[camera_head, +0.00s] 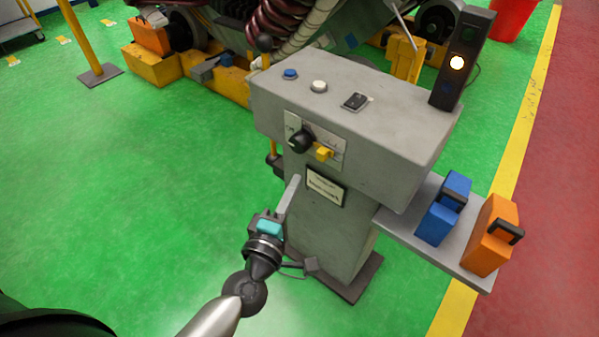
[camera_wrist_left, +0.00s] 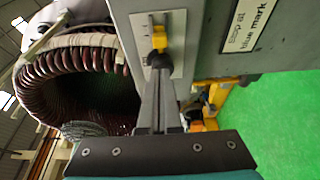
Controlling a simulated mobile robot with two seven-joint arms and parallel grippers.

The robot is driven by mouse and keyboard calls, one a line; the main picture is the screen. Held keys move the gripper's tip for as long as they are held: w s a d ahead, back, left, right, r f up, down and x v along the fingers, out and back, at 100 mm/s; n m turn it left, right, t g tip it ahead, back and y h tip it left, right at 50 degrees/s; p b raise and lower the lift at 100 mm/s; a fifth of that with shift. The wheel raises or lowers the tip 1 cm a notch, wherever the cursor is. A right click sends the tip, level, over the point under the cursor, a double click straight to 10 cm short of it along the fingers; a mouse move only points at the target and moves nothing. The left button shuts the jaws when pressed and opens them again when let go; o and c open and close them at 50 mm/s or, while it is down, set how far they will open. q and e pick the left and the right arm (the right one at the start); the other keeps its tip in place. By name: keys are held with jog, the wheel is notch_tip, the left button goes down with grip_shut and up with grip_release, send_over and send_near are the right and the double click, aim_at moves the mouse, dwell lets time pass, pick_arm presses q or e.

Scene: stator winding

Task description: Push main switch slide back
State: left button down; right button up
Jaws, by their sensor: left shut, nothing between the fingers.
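A grey control pedestal (camera_head: 345,110) carries a small switch plate on its front. On the plate are a yellow slide tab (camera_head: 324,153) and, left of it, a round black knob (camera_head: 301,141). My left gripper (camera_head: 293,184) is shut and empty, its fingers pointing up just below and left of the plate. In the left wrist view, the shut fingertips (camera_wrist_left: 158,72) point toward the plate, with the yellow tab (camera_wrist_left: 161,37) just beyond them. A dark part beside the tips is partly hidden; I cannot tell whether they touch it. My right gripper is out of view.
The pedestal's top has a blue button (camera_head: 290,74), a white button (camera_head: 319,86) and a black switch (camera_head: 356,101). A signal tower (camera_head: 464,58) shows a lit lamp. A side shelf (camera_head: 405,230) holds blue and orange cases.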

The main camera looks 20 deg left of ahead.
aim_at(320, 157)
pick_arm(q)
jog(key=w, duration=0.7)
jog(key=shift+w, duration=1.05)
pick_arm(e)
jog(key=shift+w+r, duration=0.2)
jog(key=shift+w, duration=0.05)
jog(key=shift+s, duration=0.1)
pick_arm(q)
jog(key=shift+s+d, duration=0.2)
jog(key=shift+d, duration=0.4)
jog(key=shift+s+d, duration=0.2)
jog(key=shift+d, duration=0.35)
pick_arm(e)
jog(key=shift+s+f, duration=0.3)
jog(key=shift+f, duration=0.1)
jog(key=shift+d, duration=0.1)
